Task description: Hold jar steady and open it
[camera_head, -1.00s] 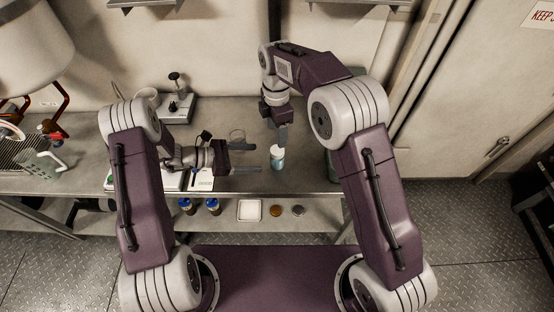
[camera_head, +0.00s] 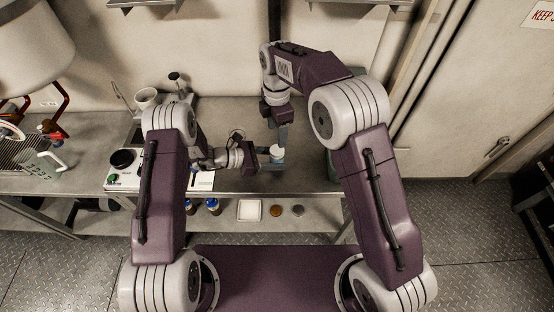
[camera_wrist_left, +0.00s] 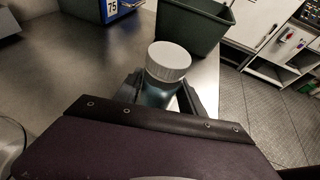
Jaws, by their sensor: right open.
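The jar (camera_wrist_left: 158,88) is upright on the bench, with a white lid (camera_wrist_left: 168,60) and a blue-green body. Its lid also shows in the head view (camera_head: 277,151). My left gripper (camera_head: 278,160) has come in from the left at jar height. In the left wrist view its two fingers (camera_wrist_left: 162,100) stand on either side of the jar's body, below the lid; whether both press on it I cannot tell. My right gripper (camera_head: 282,140) points down just above the lid and is open; its fingertips partly overlap in the head view.
A hotplate (camera_head: 123,163) and another bench device (camera_head: 177,105) stand to the left. Blue-capped bottles (camera_head: 212,205) and a white tray (camera_head: 249,210) are on the lower shelf.

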